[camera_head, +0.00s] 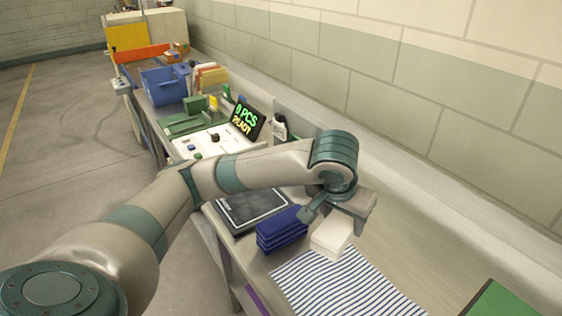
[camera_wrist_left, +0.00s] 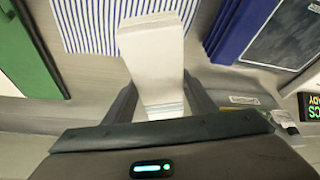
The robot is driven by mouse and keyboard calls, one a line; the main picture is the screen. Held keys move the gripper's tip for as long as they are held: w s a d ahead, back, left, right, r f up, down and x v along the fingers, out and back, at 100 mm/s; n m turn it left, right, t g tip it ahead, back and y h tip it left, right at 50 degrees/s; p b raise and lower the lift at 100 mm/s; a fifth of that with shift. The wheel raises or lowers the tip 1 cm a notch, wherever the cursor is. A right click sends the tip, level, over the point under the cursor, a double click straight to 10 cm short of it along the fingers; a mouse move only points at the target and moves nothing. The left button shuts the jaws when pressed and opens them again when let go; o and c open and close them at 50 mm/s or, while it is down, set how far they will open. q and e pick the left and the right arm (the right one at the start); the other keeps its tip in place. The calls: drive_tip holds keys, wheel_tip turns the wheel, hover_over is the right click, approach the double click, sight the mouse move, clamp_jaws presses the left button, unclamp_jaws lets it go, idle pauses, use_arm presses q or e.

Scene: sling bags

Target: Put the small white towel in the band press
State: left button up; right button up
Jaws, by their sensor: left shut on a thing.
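My left gripper (camera_head: 333,208) is shut on a small white towel (camera_head: 332,236), a folded white stack. In the left wrist view the towel (camera_wrist_left: 155,62) sits between the two fingers (camera_wrist_left: 162,95) and sticks out past them. It is beside the striped cloth, and I cannot tell whether it touches the surface below. I cannot pick out the band press for certain. A white panel with knobs (camera_head: 200,143) and a green-lettered display reading "0 PCS READY" (camera_head: 243,120) stands further back along the bench. My right gripper is not in view.
A blue folded stack (camera_head: 281,229) lies next to a dark flat plate (camera_head: 250,208). A blue-striped cloth (camera_head: 345,290) lies in front. A green item (camera_head: 497,302) is at the lower right. A blue bin (camera_head: 165,86) stands far back. The wall runs along the bench's right side.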

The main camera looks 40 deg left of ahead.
use_arm(q)
drive_tip(key=shift+w, duration=0.2)
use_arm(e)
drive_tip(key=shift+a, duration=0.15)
use_arm(q)
drive_tip(key=shift+w+a+r+n, duration=0.2)
drive_tip(key=shift+w+a+n, duration=0.1)
drive_tip(key=shift+w, duration=0.15)
drive_tip(key=w+a+r+n+g+y+p, duration=0.1)
drive_tip(key=w+a+r+n+g+y, duration=0.2)
drive_tip(key=w+a+r+n, duration=1)
drive_tip(key=shift+w+a+r+n+y, duration=0.35)
drive_tip(key=shift+w+r+y, duration=0.2)
drive_tip(key=shift+w+y, duration=0.2)
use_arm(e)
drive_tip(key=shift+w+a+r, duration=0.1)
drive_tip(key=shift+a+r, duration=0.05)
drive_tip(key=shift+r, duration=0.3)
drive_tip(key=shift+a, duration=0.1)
